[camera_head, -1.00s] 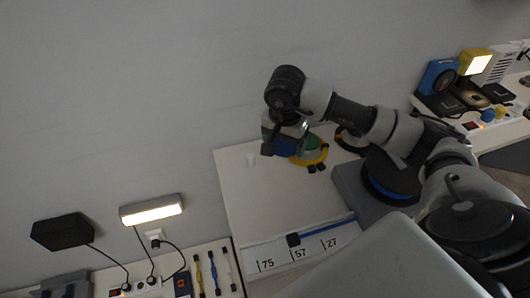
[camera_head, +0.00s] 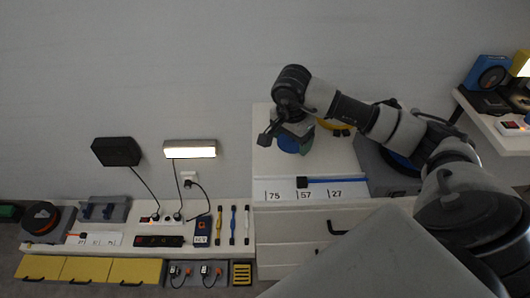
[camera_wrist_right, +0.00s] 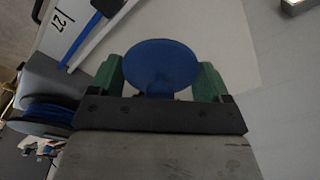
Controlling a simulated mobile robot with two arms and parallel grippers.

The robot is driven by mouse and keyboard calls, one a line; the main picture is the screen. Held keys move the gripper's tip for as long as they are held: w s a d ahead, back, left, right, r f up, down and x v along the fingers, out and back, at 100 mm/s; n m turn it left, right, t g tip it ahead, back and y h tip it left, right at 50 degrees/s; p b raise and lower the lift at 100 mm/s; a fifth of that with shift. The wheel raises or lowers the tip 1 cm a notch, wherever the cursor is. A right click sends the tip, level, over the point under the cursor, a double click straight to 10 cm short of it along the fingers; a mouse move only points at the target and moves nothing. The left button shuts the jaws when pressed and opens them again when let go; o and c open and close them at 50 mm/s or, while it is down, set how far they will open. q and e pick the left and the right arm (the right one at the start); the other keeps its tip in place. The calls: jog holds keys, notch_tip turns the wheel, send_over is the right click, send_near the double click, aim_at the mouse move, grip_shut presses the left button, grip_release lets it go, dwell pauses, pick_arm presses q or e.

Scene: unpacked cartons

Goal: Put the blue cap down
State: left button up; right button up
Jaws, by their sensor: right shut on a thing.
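The blue cap (camera_wrist_right: 162,66) is a round blue disc held between the green fingers of my right gripper (camera_wrist_right: 160,82) in the right wrist view. In the head view the blue cap (camera_head: 289,143) shows partly below my right gripper (camera_head: 293,137), over the white table top (camera_head: 330,158). I cannot tell whether the cap touches the table top. My left gripper is not in view.
A blue stick with a dark end (camera_head: 335,181) lies by a strip marked 75, 57 and 27 (camera_head: 285,196). A yellow ring-like thing (camera_head: 335,126) is behind my right arm. A lower bench (camera_head: 140,215) to the left holds cables, tools and a power strip (camera_head: 160,241).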

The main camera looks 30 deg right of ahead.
send_over(268, 154)
jog(key=f, duration=0.2)
jog(key=s+f, duration=0.1)
jog(key=f, duration=0.1)
jog(key=shift+a, duration=0.15)
jog(key=shift+w+f, duration=0.35)
jog(key=shift+f, duration=0.05)
notch_tip(268, 154, down, 4)
jog(key=shift+r, duration=0.15)
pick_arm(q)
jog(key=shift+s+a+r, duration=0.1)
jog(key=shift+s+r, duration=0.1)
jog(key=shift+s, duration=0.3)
pick_arm(e)
jog(key=shift+f, duration=0.2)
jog(key=o, duration=0.8)
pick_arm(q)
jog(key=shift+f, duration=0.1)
pick_arm(e)
jog(key=shift+r, duration=0.15)
